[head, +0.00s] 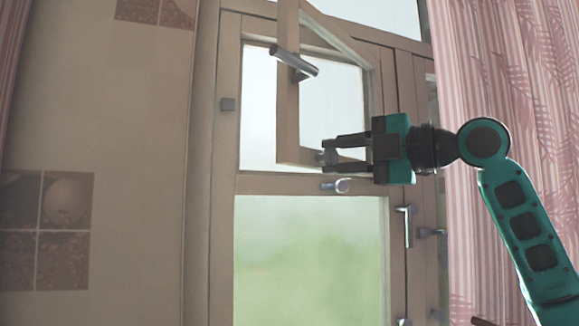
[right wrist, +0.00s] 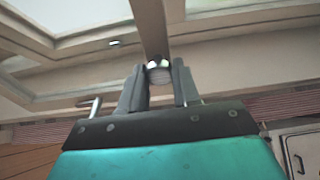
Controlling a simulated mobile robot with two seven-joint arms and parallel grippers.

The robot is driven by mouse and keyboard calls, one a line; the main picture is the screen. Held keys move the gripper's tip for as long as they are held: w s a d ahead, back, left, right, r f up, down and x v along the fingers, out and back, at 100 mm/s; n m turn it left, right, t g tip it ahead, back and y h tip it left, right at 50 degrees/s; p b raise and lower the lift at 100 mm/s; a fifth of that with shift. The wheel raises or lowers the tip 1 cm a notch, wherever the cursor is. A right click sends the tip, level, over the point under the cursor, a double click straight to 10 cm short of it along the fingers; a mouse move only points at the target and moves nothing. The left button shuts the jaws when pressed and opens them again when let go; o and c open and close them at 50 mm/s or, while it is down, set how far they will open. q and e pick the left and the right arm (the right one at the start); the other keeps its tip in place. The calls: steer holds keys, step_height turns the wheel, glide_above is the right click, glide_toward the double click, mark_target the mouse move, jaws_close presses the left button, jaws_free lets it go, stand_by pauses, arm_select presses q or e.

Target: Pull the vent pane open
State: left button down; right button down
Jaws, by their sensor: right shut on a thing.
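The vent pane (head: 288,118) is a small brown-framed pane in the upper part of the window. It stands swung out at an angle from its surround, its left edge clear of the frame. A dark metal lever handle (head: 296,63) sits high on its left stile. My left gripper is not in view.
A larger lower pane (head: 310,255) lies below, with another knob (head: 342,186) on the rail between and a lever handle (head: 408,225) to its right. A pink curtain (head: 470,60) hangs at the right behind my arm. A tiled wall (head: 110,130) is at the left.

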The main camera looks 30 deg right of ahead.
steer(key=s+d+n+g+y, duration=0.2)
steer(key=s+d+n+y, duration=0.1)
steer(key=s+d, duration=0.6)
steer(key=shift+s+r+g+y+b, duration=0.25)
steer(key=shift+s+g+y+b, duration=0.2)
steer(key=shift+s, duration=0.1)
steer(key=c, duration=1.2)
jaws_free()
steer(key=o, duration=0.3)
steer(key=shift+w+d+f, duration=0.15)
steer(key=shift+w+f, duration=0.05)
steer(key=shift+w, duration=0.1)
steer(key=shift+o, duration=0.4)
steer(key=shift+s, duration=0.15)
